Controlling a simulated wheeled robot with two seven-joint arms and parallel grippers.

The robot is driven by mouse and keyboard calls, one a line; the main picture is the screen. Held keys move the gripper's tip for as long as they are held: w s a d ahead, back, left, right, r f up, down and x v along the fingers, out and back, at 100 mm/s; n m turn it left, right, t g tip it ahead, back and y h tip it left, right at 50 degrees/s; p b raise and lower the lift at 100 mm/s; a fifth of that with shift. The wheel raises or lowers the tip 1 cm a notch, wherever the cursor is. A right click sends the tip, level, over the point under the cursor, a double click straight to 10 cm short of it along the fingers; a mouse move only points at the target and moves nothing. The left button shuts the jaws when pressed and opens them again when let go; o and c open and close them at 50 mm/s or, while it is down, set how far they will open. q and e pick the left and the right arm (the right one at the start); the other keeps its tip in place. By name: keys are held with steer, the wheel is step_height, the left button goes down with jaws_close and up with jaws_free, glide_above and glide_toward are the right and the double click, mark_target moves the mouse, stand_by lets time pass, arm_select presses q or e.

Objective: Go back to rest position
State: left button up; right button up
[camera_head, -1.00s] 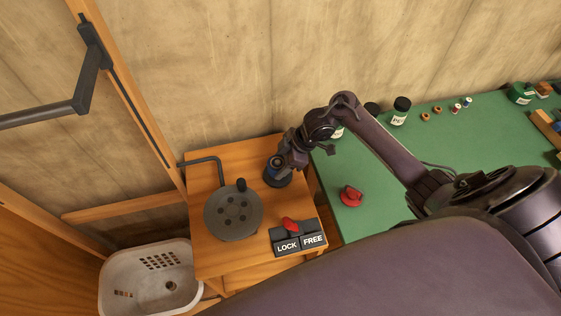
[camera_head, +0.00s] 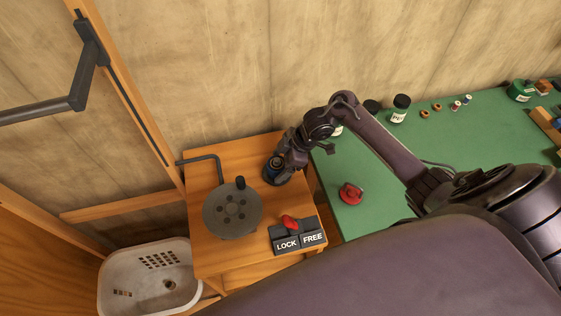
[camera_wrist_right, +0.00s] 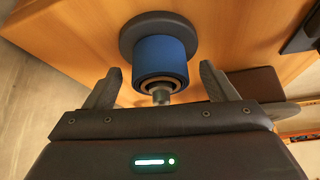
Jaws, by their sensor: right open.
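My right gripper (camera_head: 284,163) is at the far right corner of the wooden stand, its arm reaching in from the right. In the right wrist view the same gripper (camera_wrist_right: 158,76) is open, with one finger on each side of a blue cylinder (camera_wrist_right: 160,58). The cylinder has a dark round base (camera_wrist_right: 127,34) on the wood and a grey stub at its near end. I cannot tell whether the fingers touch it. In the head view the gripper partly hides the base (camera_head: 277,182). My left gripper is not in view.
The wooden stand (camera_head: 210,262) carries a dark disc with a knob (camera_head: 232,210), a bent rod (camera_head: 215,160) and a red lever (camera_head: 289,222) above LOCK and FREE labels. A green bench (camera_head: 370,210) holds a red knob (camera_head: 350,194) and jars. A pale basket (camera_head: 120,262) stands at lower left.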

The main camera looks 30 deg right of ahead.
steer(key=v, duration=0.7)
steer(key=shift+d+r+b, duration=0.15)
steer(key=shift+r+b, duration=0.15)
steer(key=shift+b, duration=0.1)
